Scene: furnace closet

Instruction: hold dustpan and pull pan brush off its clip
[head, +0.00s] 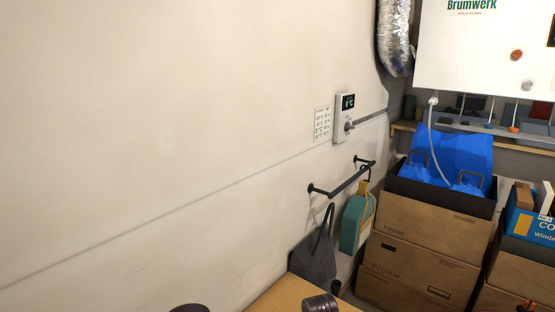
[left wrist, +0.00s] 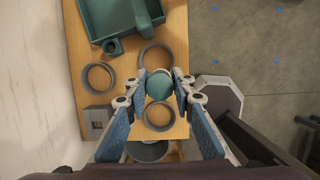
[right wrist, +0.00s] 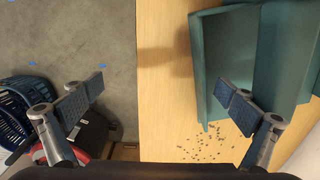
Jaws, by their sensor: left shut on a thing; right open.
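A teal dustpan (left wrist: 100,22) lies on the wooden bench at the top of the left wrist view. It shows close up at the right of the right wrist view (right wrist: 282,50). A slimmer teal handle-like piece (left wrist: 141,13) lies across it; I cannot tell if this is the brush in its clip. My left gripper (left wrist: 160,85) is shut on a teal rounded piece (left wrist: 159,80); whether it joins the dustpan is unclear. My right gripper (right wrist: 160,95) is open, its right finger overlapping the dustpan in view. Neither gripper is identifiable in the head view.
Grey rings (left wrist: 98,77) lie on the bench (left wrist: 175,40). Dark specks (right wrist: 215,140) are scattered near the dustpan. A blue basket (right wrist: 25,105) is at the left of the right wrist view. A wall rail (head: 345,182) and stacked cardboard boxes (head: 425,225) stand beyond the bench.

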